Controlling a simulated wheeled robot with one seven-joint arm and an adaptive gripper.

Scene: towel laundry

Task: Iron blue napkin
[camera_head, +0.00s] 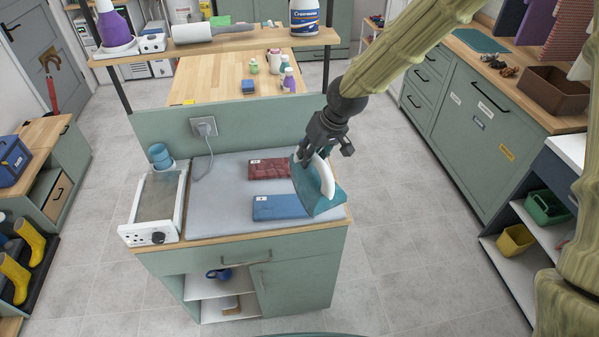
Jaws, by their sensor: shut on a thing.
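The blue napkin (278,207) lies folded on the front part of the grey ironing surface (226,184), with a small white tag at its upper left corner. A teal and white iron (318,190) is held tilted above the right side of the surface, beside the napkin's right end. My gripper (322,152) is shut on the iron's white handle. I cannot tell whether the iron touches the napkin. A dark red folded napkin (269,168) lies behind the blue one, its right end partly hidden by the iron.
A white iron station (158,200) with a dial stands at the left of the counter, a blue cup-like item (160,156) behind it. A socket panel (213,130) rises at the counter's back, with a shelf (220,42) above. The floor to the right is clear.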

